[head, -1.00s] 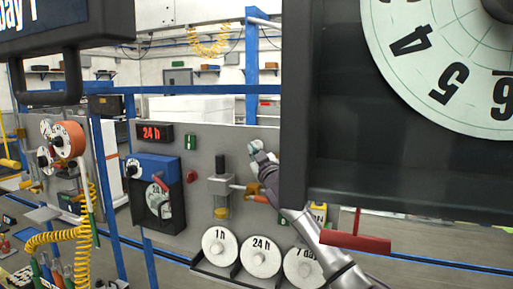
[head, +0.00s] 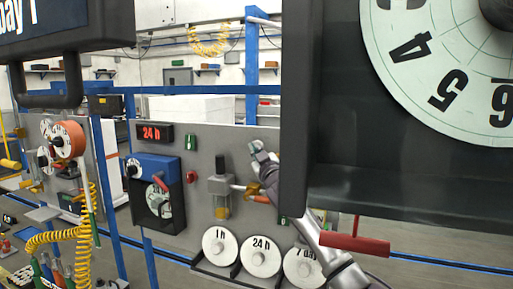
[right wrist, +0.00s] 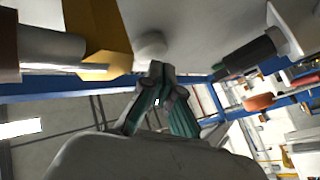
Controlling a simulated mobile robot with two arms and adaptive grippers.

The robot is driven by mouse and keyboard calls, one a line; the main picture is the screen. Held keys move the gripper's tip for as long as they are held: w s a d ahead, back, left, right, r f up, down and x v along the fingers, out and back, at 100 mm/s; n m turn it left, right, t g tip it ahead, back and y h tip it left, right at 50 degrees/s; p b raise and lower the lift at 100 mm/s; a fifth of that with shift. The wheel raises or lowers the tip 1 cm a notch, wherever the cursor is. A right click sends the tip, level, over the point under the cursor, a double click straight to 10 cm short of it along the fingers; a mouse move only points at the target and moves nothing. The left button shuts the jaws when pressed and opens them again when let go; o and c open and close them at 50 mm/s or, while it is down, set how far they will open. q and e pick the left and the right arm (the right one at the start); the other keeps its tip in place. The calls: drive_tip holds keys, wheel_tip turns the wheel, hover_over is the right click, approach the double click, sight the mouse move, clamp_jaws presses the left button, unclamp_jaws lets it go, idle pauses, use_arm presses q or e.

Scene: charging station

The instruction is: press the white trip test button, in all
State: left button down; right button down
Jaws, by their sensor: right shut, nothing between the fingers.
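In the right wrist view the closed fingertips (right wrist: 158,68) point at a round white button (right wrist: 150,46) on the grey panel surface. The tips appear very close to it; whether they touch I cannot tell. In the head view I cannot make out this button; the gripper seems to cover it. My left gripper is not in view.
A grey device with a yellowish cylinder (head: 222,208) stands left of my right gripper. White dials, including the 24 h dial (head: 260,257), line the panel's foot. A large dark dial housing (head: 400,185) with a red handle (head: 355,243) blocks the right side.

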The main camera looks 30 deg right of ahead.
drive_tip(key=shift+w+d, duration=0.3)
idle(0.6)
idle(0.4)
drive_tip(key=shift+s+a, duration=0.55)
drive_tip(key=shift+a, duration=0.05)
drive_tip(key=s+a, duration=0.1)
drive_tip(key=a, duration=0.1)
drive_tip(key=s+a, duration=0.1)
drive_tip(key=s, duration=0.1)
drive_tip(key=shift+s+a+b, duration=0.15)
drive_tip(key=shift+a+b, duration=0.2)
idle(0.6)
